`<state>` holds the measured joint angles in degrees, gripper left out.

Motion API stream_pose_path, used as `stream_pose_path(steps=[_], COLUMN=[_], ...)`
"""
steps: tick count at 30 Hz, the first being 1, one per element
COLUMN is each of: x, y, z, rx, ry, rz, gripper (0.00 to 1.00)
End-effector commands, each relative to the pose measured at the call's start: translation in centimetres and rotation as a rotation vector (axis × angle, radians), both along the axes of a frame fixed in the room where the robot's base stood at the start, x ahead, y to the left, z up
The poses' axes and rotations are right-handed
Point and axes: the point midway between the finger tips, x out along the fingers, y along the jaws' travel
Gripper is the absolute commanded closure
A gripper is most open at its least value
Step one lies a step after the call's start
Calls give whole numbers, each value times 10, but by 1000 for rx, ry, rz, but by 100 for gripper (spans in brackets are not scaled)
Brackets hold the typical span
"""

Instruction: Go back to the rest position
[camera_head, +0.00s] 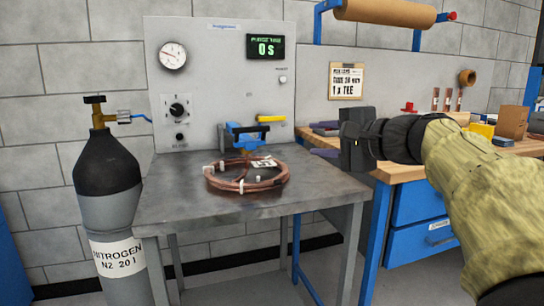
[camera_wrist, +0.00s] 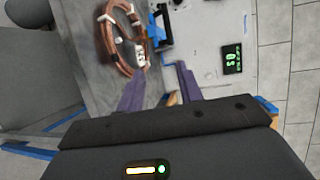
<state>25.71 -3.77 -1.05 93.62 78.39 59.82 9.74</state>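My gripper (camera_head: 323,140) is at the end of my arm, which comes in from the right in the head view. It hangs above the gap between the metal table and the wooden workbench. In the wrist view its two purple fingers (camera_wrist: 158,88) stand apart with nothing between them. A copper tube coil (camera_head: 247,187) with white clips and a white tag lies on the metal table, left of my gripper and apart from it. The coil also shows in the wrist view (camera_wrist: 104,38). A blue clamp (camera_head: 246,136) stands behind the coil.
The metal table (camera_head: 180,205) carries a grey panel (camera_head: 215,60) with a gauge and a display reading 0 s. A nitrogen cylinder (camera_head: 110,190) stands at the left. The wooden workbench (camera_head: 402,171) at right holds small parts and boxes. The table's front is clear.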

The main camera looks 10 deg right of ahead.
Motion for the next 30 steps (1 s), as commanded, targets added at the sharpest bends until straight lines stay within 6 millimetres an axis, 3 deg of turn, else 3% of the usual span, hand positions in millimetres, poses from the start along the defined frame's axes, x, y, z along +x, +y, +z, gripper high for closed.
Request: stream_pose_path(steps=[4,8,12,18,24,30], x=[5,2,-19,-70,-121,-161], y=[4,12,22,30,34,37], z=[-35,-99,-174,-256,-304,-328], rx=[-70,-224,-450,-806,-1108,-1317], ry=[94,245,400,534,551,505], rz=[-6,5,62,232,446,654], gripper=[64,64,64,64,64,64])
